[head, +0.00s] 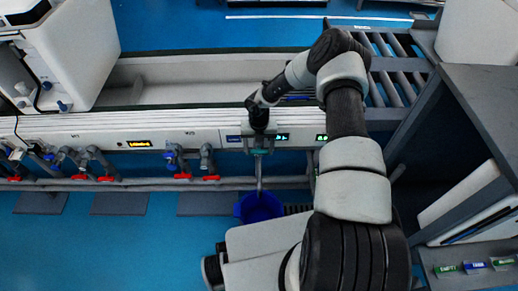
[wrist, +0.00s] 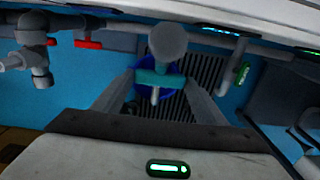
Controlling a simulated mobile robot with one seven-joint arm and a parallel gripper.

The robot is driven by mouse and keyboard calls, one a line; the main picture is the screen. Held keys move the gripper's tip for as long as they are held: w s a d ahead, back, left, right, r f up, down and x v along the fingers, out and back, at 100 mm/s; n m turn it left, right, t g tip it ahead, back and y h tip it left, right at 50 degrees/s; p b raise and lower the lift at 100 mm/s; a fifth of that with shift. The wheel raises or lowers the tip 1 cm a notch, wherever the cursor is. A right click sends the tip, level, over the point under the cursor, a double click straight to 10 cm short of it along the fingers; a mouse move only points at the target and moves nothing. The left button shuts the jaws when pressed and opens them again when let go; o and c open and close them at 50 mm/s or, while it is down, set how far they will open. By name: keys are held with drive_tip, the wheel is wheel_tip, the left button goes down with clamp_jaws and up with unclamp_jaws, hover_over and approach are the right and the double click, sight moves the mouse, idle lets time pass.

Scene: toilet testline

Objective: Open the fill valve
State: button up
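The fill valve seems to be the grey tap below the panel, with a teal handle (head: 258,151) that lies crosswise and a spout pointing down. In the wrist view its teal handle (wrist: 160,79) sits between my fingers, below a round grey pipe end. My gripper (wrist: 161,88) has its two fingers wide apart, one on each side of the handle. I cannot tell whether they touch it. In the head view my gripper (head: 258,135) is directly above the valve, and my wrist partly hides the panel there.
A blue bucket (head: 261,207) stands below the spout. Valves with red handles (head: 181,176) line the panel to the left. A valve with a green handle (wrist: 241,73) is close on the right in the wrist view. A grey cabinet (head: 480,105) stands at the right.

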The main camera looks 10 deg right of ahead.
drive_tip(key=shift+a+h, duration=0.15)
drive_tip(key=shift+h, duration=0.15)
drive_tip(key=shift+w+a+f+h+b, duration=0.15)
drive_tip(key=shift+a+h+b, duration=0.15)
drive_tip(key=shift+h, duration=0.6)
drive_tip(key=shift+a+f+g+h+b, duration=0.15)
drive_tip(key=shift+g+h+b, duration=0.1)
drive_tip(key=shift+h+b, duration=0.3)
drive_tip(key=shift+a+f+g+h+b, duration=0.1)
drive_tip(key=shift+g+h+b, duration=0.15)
drive_tip(key=shift+h+b, duration=0.3)
drive_tip(key=shift+a+f+h+b, duration=0.1)
drive_tip(key=shift+a+h+b, duration=0.1)
drive_tip(key=shift+h+b, duration=0.8)
drive_tip(key=shift+a+g+h+b, duration=0.1)
drive_tip(key=shift+g+h+b, duration=0.2)
drive_tip(key=shift+h+b, duration=0.4)
drive_tip(key=shift+h, duration=0.3)
drive_tip(key=o, duration=1)
drive_tip(key=shift+o, duration=0.2)
